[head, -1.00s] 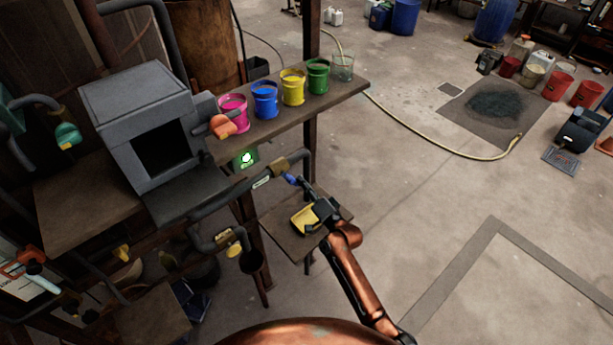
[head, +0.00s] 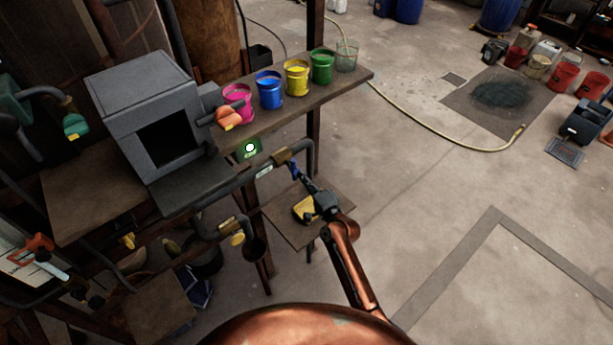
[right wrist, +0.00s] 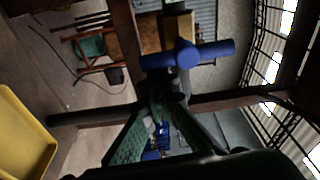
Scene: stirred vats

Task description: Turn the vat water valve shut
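The valve with a blue handle (head: 295,170) sits on the end of the grey pipe below the shelf. I take it to be the vat water valve; no label on it is readable. The handle also shows in the right wrist view (right wrist: 187,54), as a blue crossbar with a round hub. My right gripper (head: 308,186) is right at the handle. In the right wrist view its fingers (right wrist: 163,100) converge at the tips, just below the crossbar. They look shut, with no handle between them; whether they touch it I cannot tell. My left gripper is not in view.
Pink, blue, yellow and green pots line the shelf (head: 350,83). An orange valve (head: 227,117) sits by the grey box (head: 150,110). Open floor lies to the right.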

